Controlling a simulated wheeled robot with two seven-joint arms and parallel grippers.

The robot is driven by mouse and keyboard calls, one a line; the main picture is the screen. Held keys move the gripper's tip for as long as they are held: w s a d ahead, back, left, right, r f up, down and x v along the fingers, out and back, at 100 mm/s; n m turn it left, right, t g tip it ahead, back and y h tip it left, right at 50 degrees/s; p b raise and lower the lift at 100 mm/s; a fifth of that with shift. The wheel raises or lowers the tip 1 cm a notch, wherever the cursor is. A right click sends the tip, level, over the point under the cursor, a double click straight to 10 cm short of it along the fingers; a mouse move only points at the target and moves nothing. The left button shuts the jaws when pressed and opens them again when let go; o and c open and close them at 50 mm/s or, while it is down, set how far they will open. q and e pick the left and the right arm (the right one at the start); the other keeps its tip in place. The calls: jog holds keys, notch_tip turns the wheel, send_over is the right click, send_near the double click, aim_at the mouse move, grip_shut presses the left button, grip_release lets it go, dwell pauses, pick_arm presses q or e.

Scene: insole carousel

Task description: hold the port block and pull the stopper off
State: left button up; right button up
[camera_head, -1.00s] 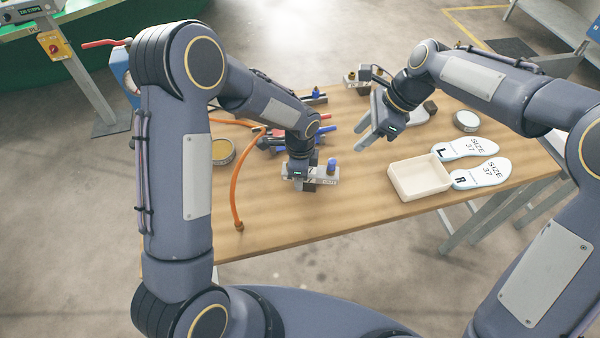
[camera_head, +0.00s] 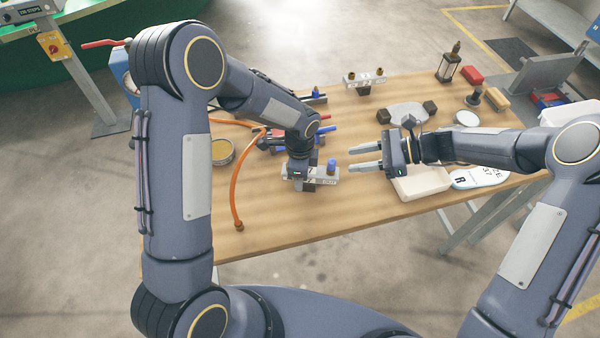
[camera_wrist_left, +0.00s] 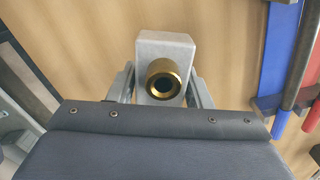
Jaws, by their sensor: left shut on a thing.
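The port block (camera_head: 322,179) is a small pale grey block low over the table. My left gripper (camera_head: 299,181) is shut on it from above. In the left wrist view the block (camera_wrist_left: 163,47) sits between the two fingers, with a brass port (camera_wrist_left: 163,80) showing a dark hole. The blue stopper (camera_head: 331,165) stands upright on the right end of the block; I cannot see it in the left wrist view. My right gripper (camera_head: 351,157) is open and empty, level, fingers pointing left. Its fingertips are a little right of the stopper, apart from it.
A cream tray (camera_head: 420,184) lies under my right wrist, beside a white insole (camera_head: 478,178). An orange hose (camera_head: 236,190) and a round tin (camera_head: 222,152) are at left. Another block with brass fittings (camera_head: 363,80) stands at the back. Blue and red tools lie behind my left gripper.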

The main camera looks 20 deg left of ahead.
aim_at(335, 161)
jog(key=shift+x, duration=3.3)
jog(key=shift+c, duration=0.2)
grip_shut()
jog(key=shift+r, duration=0.2)
jog(key=shift+r, duration=1.45)
jog(key=shift+r, duration=0.1)
jog(key=shift+r, duration=3.4)
